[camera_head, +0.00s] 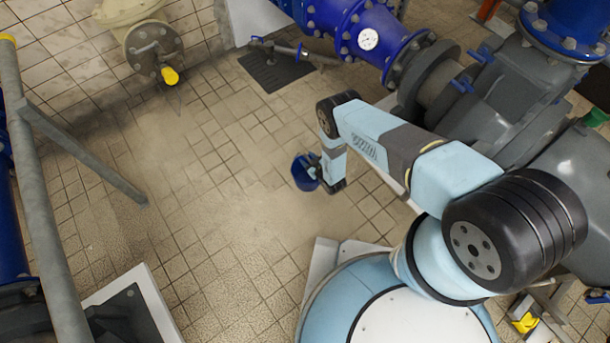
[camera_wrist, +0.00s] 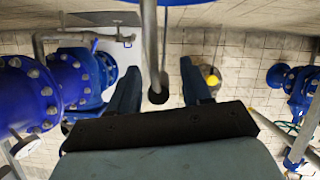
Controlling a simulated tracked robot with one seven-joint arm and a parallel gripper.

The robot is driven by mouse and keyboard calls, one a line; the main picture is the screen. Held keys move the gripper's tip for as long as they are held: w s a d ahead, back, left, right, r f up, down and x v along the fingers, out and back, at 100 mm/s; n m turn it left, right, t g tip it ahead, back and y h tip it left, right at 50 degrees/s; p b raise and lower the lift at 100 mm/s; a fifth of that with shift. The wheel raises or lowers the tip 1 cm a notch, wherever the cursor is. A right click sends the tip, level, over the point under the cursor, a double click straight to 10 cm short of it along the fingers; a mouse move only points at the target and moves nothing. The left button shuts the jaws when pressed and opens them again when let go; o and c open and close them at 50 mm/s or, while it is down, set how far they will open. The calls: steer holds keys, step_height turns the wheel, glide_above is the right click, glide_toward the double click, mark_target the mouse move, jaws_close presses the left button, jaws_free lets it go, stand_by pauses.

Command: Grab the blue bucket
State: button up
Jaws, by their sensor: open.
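The blue bucket (camera_head: 303,174) is small in the head view, above the tiled floor in the middle, just left of my arm's end. My gripper (camera_head: 316,162) is at the bucket's right side, and it is too small there to show contact. In the wrist view my gripper (camera_wrist: 160,88) has its two dark blue fingers apart. A thin grey loop, which looks like the bucket's handle (camera_wrist: 153,50), stands between the fingers with room on both sides. A sliver of blue, likely the bucket (camera_wrist: 183,2), shows at the top edge.
Blue pipes (camera_head: 345,30) and grey pump casings (camera_head: 480,100) stand behind and right of my arm. A grey railing (camera_head: 42,200) runs down the left. A drain grate (camera_head: 275,68) and a yellow-handled valve (camera_head: 168,75) are at the back. The tiled floor left of the bucket is clear.

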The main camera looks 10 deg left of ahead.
jaws_close()
stand_by(0.5)
steer(key=shift+w, duration=0.1)
